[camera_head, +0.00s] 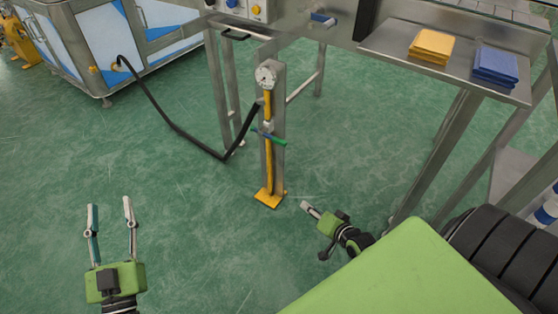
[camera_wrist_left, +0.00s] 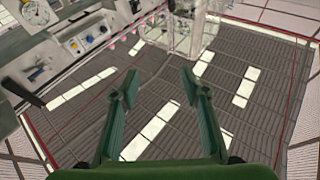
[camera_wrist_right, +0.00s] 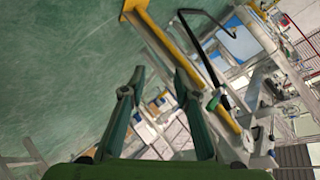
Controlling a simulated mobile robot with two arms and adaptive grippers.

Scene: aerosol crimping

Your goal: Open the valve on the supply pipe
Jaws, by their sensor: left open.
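The supply pipe (camera_head: 269,175) is a yellow upright pipe on a grey post with a yellow foot plate, and a round gauge (camera_head: 265,77) sits at its top. The valve's green and blue handle (camera_head: 276,140) lies crosswise to the pipe at mid-height. My left gripper (camera_head: 110,203) is open and empty, well to the left of the pipe. My right gripper (camera_head: 305,206) is low and to the right of the foot plate, apart from it. In the right wrist view its fingers (camera_wrist_right: 160,73) are spread with nothing held, and the yellow pipe (camera_wrist_right: 190,55) runs past on the right.
A black hose (camera_head: 185,132) sags from the pipe to a blue and white cabinet (camera_head: 95,40) at the back left. A steel table with yellow cloths (camera_head: 432,46) and blue cloths (camera_head: 495,65) stands at the right. The green floor between my left gripper and the pipe is clear.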

